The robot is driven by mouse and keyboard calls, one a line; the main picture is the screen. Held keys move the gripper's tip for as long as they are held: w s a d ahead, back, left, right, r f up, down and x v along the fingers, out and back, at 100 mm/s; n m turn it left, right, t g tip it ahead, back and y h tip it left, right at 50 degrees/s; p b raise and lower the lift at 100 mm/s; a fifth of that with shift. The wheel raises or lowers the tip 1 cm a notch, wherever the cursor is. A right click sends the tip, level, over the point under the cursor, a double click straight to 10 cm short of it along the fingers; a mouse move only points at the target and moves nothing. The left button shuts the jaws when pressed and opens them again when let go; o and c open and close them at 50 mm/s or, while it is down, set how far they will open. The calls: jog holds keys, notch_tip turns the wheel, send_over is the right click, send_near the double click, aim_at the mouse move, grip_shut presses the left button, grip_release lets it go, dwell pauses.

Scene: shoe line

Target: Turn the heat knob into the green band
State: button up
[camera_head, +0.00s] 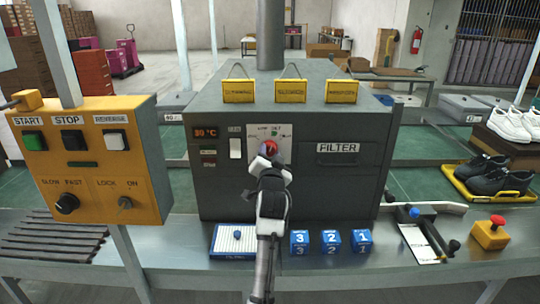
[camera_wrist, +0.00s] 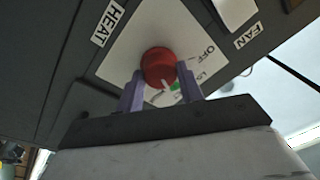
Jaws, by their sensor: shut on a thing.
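The heat knob (camera_head: 268,147) is a small red knob on a white dial plate on the front of the dark grey oven box (camera_head: 330,190). My gripper (camera_head: 269,160) reaches up to it from below and covers part of the dial. In the wrist view the red knob (camera_wrist: 158,67) sits between the two purple fingers of my gripper (camera_wrist: 160,88), which are shut on it. The knob's white pointer mark faces down toward my gripper, near a small green patch (camera_wrist: 174,89) on the dial.
A red display (camera_head: 205,132) reads about 90 °C, left of a white fan switch (camera_head: 235,148). A yellow control box (camera_head: 90,160) stands at left. Blue numbered blocks (camera_head: 331,241) and a blue-edged tray (camera_head: 234,254) lie below.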

jog(key=o, duration=1)
jog(key=shift+s+f, duration=0.15)
jog(key=shift+s, duration=0.4)
jog(key=s+f+b, duration=0.1)
jog(key=s+b, duration=0.3)
jog(key=s, duration=0.8)
jog(key=shift+s, duration=0.35)
jog(key=shift+d, duration=0.1)
